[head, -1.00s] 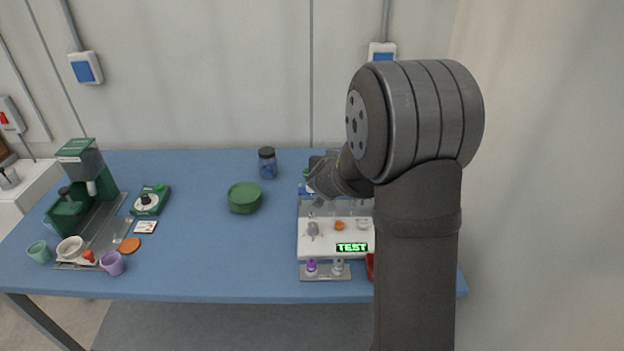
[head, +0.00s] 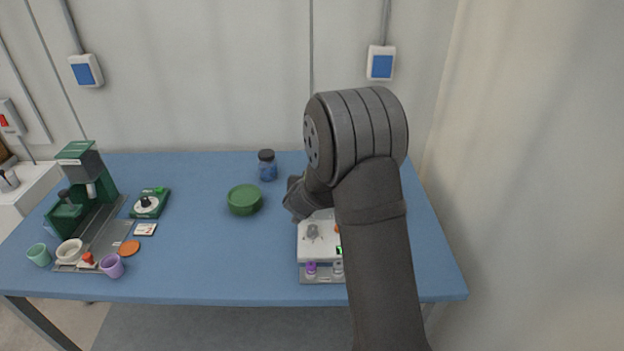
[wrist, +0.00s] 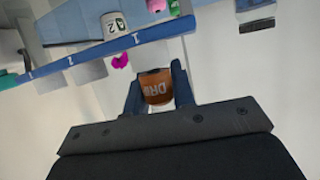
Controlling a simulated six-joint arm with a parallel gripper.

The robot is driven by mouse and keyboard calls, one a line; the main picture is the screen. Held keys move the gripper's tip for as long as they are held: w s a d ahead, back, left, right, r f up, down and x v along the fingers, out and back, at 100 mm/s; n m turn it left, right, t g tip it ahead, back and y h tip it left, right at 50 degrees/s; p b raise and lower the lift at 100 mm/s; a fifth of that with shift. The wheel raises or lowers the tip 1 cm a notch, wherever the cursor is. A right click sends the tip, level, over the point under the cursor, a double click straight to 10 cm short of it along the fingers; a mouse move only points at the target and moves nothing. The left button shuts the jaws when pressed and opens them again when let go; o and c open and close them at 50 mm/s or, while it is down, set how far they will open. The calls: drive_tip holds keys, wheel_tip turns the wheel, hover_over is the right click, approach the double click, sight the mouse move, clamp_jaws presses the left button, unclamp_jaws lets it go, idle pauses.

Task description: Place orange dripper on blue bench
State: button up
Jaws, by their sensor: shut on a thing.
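The orange dripper (wrist: 157,88), with dark letters on its side, sits between the two fingers of my gripper (wrist: 157,84) in the wrist view. My gripper is shut on it. In the head view, my arm hides the fingers and the dripper. The blue bench (head: 190,255) is the large blue table in the head view, with bare surface in its middle and front. I cannot tell how high above it the dripper is.
A white station (head: 318,250) with purple and grey knobs stands at the right, partly behind my arm. A green bowl (head: 245,200) and a blue jar (head: 267,166) stand mid-bench. A green machine (head: 82,180), cups and an orange disc (head: 129,248) are at the left.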

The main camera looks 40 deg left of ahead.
drive_tip(key=shift+f, duration=0.15)
drive_tip(key=o, duration=1)
drive_tip(key=shift+c, duration=0.2)
drive_tip(key=v, duration=1.6)
drive_tip(key=shift+s+d+f, duration=0.15)
drive_tip(key=shift+s+f, duration=0.05)
drive_tip(key=shift+f, duration=0.15)
drive_tip(key=shift+o, duration=0.5)
drive_tip(key=shift+s+d+r, duration=0.2)
drive_tip(key=shift+s+d, duration=0.15)
drive_tip(key=shift+s, duration=0.1)
